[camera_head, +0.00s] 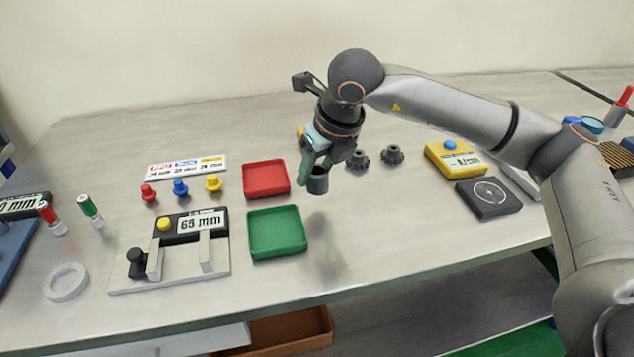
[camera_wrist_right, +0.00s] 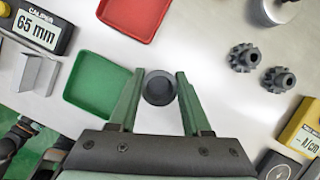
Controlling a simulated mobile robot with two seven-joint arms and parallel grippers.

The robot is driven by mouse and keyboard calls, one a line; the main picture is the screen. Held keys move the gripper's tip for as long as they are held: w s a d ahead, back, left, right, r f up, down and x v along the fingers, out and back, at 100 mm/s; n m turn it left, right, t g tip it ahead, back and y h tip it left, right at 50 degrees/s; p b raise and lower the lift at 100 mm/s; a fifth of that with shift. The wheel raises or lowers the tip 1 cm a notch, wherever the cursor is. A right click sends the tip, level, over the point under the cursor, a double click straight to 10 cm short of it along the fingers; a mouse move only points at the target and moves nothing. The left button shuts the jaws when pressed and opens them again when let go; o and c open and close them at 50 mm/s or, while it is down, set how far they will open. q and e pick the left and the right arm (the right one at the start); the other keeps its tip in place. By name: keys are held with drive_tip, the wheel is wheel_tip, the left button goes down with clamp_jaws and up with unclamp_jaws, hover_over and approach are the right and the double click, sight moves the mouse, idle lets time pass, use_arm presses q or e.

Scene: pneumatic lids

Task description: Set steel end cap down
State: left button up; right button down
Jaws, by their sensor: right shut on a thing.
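The steel end cap (camera_head: 318,183) is a small dark grey cylinder. My right gripper (camera_head: 314,168) is shut on it and holds it above the table, to the right of the red and green trays. In the right wrist view the cap (camera_wrist_right: 160,88) sits between the two green fingertips (camera_wrist_right: 159,84), with its round end facing the camera. A soft shadow lies on the table below it. My left gripper is not clearly seen in either view.
A red tray (camera_head: 266,179) and a green tray (camera_head: 276,232) stand left of the cap. Two dark gears (camera_head: 392,154) (camera_head: 358,160) lie behind right. A 65 mm caliper (camera_head: 190,236) stands left and a black square plate (camera_head: 488,198) right. The front middle table is clear.

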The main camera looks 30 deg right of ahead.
sight(317, 184)
drive_tip(key=f, duration=0.3)
drive_tip(key=shift+w+d+f, duration=0.15)
drive_tip(key=shift+w+d, duration=0.15)
drive_tip(key=shift+f, duration=0.25)
drive_tip(key=shift+f, duration=0.2)
drive_tip(key=shift+c, duration=1.8)
unclamp_jaws()
drive_tip(key=shift+r, duration=0.1)
